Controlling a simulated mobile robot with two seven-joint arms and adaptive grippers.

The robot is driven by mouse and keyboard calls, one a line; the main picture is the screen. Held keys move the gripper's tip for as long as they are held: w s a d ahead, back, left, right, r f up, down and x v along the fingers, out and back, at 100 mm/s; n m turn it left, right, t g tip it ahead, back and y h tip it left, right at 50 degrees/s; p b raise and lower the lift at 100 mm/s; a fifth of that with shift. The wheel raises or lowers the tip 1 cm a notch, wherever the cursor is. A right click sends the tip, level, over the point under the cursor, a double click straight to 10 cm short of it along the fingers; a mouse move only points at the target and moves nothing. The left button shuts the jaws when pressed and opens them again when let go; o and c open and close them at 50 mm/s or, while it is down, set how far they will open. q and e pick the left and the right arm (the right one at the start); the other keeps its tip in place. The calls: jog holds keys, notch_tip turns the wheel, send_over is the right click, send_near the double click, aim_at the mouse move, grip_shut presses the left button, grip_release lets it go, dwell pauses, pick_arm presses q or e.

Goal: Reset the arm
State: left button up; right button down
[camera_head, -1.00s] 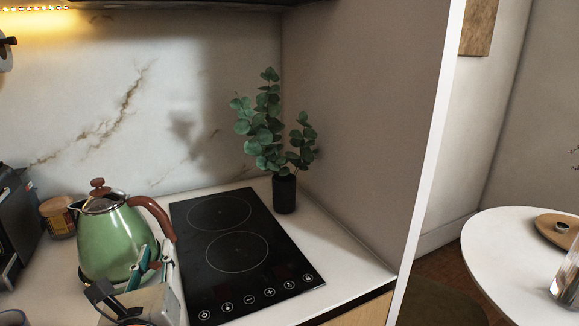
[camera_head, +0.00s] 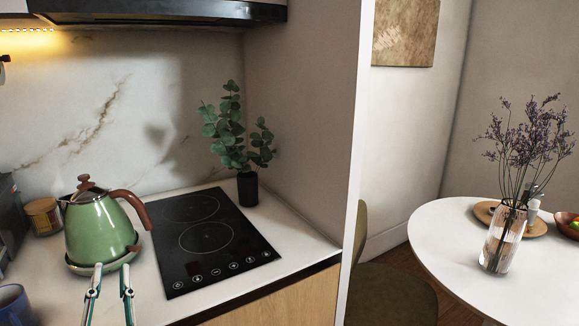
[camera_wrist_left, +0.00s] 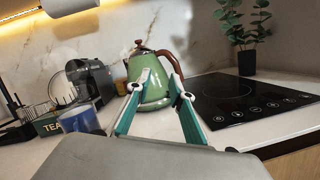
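My left gripper (camera_head: 110,270) shows at the bottom left of the head view, in front of the green kettle (camera_head: 98,228). Its two fingers are spread apart with nothing between them. The kettle has a brown handle and lid knob and stands upright on its base on the counter. In the left wrist view the open fingers (camera_wrist_left: 160,85) point toward the kettle (camera_wrist_left: 147,78), which is beyond them; I cannot tell the exact gap. My right gripper is in neither view.
A black cooktop (camera_head: 204,236) lies right of the kettle, with a potted plant (camera_head: 247,188) behind it. A jar (camera_head: 43,216) and a blue mug (camera_head: 14,304) are at left. A coffee machine (camera_wrist_left: 90,82) shows in the wrist view. A round table (camera_head: 450,240) holds a flower vase (camera_head: 503,238).

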pick_arm(q)
jog(key=s+d+f+m+h, duration=0.2)
jog(key=d+f+m+h, duration=0.6)
jog(key=m, duration=0.7)
jog(key=s+d+f+m+h, duration=0.2)
jog(key=d+f+m+h, duration=0.35)
jog(key=f+m, duration=0.65)
jog(key=s+a+f+m+g+y, duration=0.1)
jog(key=s+f+m+g, duration=0.3)
jog(key=f, duration=0.7)
jog(key=s+f+m+g+y, duration=0.1)
jog(key=s+f+m+g, duration=0.3)
jog(key=s+f+m, duration=0.3)
notch_tip(320, 180, down, 4)
jog(key=m, duration=0.2)
jog(key=shift+s+a+f+m+p, duration=0.25)
jog(key=shift+a+m+p, duration=0.05)
jog(key=shift+a+p, duration=0.1)
jog(key=shift+a, duration=0.1)
